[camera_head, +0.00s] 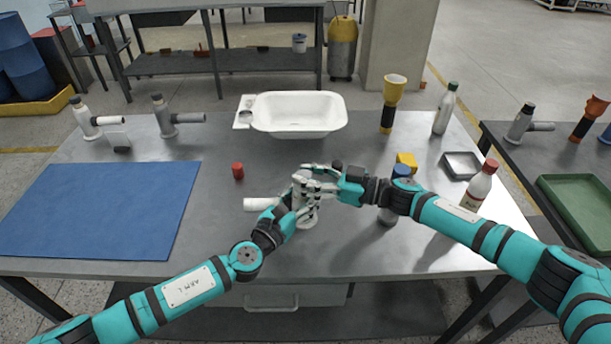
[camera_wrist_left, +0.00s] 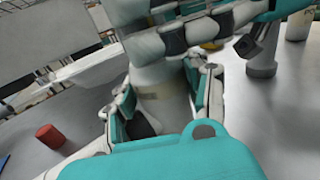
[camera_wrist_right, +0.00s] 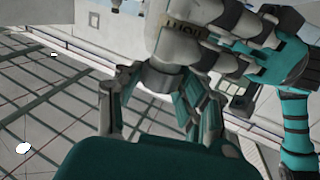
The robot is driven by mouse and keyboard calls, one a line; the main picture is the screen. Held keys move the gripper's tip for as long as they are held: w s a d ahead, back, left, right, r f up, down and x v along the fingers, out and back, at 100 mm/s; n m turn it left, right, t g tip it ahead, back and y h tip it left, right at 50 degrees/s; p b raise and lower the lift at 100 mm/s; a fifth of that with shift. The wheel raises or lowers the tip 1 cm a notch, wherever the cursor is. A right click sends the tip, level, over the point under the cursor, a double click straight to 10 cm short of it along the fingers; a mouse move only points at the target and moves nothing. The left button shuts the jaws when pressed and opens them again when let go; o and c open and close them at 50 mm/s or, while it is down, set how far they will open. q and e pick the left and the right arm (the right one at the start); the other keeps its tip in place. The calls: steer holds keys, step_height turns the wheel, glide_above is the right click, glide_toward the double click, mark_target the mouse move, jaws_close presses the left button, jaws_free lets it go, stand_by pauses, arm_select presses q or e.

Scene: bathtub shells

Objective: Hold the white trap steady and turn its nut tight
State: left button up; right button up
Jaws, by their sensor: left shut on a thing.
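The white trap (camera_head: 308,221) stands upright near the middle of the grey bench, its side pipe (camera_head: 259,204) pointing left. My left gripper (camera_head: 300,208) is shut on the trap's body from the front left; the left wrist view shows the pale body (camera_wrist_left: 155,88) between its fingers. My right gripper (camera_head: 312,179) is at the top of the trap, coming from the right. In the right wrist view its fingers are on both sides of a grey round part (camera_wrist_right: 161,77), likely the nut. Whether they press on it is unclear. The fingers hide most of the nut.
A red cap (camera_head: 238,171) lies left of the trap. A white basin (camera_head: 298,114) is behind, a yellow block (camera_head: 406,160) to the right. The blue mat (camera_head: 100,210) on the left is empty.

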steer(key=o, duration=0.4)
steer(key=shift+a, duration=0.15)
steer(key=v, duration=1.2)
steer(key=shift+r, duration=0.1)
